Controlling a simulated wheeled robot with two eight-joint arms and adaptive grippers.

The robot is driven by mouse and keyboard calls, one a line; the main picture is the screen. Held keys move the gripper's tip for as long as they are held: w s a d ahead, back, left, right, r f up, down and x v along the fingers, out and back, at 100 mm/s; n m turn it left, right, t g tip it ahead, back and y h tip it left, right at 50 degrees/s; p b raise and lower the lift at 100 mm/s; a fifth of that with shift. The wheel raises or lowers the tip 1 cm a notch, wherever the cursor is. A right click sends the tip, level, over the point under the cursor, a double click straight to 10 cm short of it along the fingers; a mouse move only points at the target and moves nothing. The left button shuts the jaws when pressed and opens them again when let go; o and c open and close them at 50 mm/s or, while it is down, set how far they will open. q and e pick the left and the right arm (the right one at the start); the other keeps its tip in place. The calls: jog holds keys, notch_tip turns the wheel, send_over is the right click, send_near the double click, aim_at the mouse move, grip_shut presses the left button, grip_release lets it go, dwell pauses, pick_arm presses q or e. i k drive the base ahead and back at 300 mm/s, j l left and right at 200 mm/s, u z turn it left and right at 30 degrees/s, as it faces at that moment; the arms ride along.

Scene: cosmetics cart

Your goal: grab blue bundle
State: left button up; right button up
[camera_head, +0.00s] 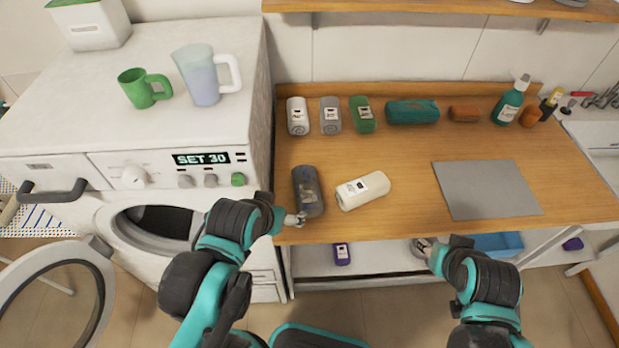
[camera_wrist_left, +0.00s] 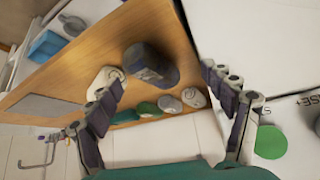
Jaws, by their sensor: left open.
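A dark slate-blue bundle (camera_head: 307,190) with a label lies near the front left edge of the wooden counter (camera_head: 405,205). In the left wrist view the bundle (camera_wrist_left: 148,65) appears ahead of and between the spread fingers. My left gripper (camera_head: 294,219) is at the counter's front edge, close to the bundle's near end. In the left wrist view that gripper (camera_wrist_left: 162,82) is open with nothing between its fingers. Contact with the bundle cannot be told. My right gripper (camera_head: 425,246) is low at the counter's front edge, its jaws too small to read.
A cream bundle (camera_head: 363,190) lies just right of the dark one. White (camera_head: 297,115), grey (camera_head: 330,115), green (camera_head: 362,114) and teal (camera_head: 412,112) bundles line the back. A washer (camera_head: 165,165) stands left, its door open. A grey mat (camera_head: 487,189) lies right.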

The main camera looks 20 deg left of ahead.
aim_at(307, 192)
jog(key=i+l+u, duration=0.1)
jog(key=l, duration=0.25)
jog(key=i+l+u, duration=0.1)
jog(key=l, duration=0.3)
jog(key=i+l+u, duration=0.15)
jog(key=l, duration=0.25)
jog(key=i+l+u, duration=0.1)
jog(key=l, duration=0.3)
jog(key=i+l+u, duration=0.1)
jog(key=l, duration=0.3)
jog(key=u, duration=0.7)
jog(key=i+l, duration=0.05)
